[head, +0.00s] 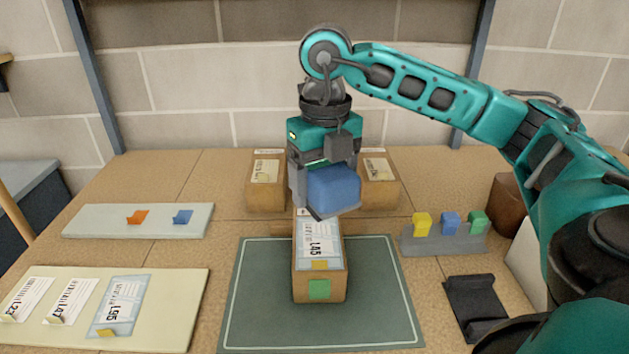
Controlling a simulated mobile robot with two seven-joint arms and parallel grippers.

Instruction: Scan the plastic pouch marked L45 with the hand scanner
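The pouch marked L45 (320,240), clear with a white label and a yellow tab, lies on top of a cardboard box (305,288). The box stands on the dark green mat and has a green square on its front. My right gripper (325,180) points down above the far end of the pouch. It is shut on a blue block-like thing with a dark lower edge, which looks like the hand scanner (335,188). This hides part of the pouch's far end; I cannot tell whether they touch. My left gripper is out of view.
Other pouches, including L95 (120,306), lie on a cream board (180,310) at left. A pale board (85,220) holds orange and blue pieces. Two cartons (265,192) stand behind. A grey rack (440,243) with coloured blocks and an empty-looking black holder (475,305) are at right.

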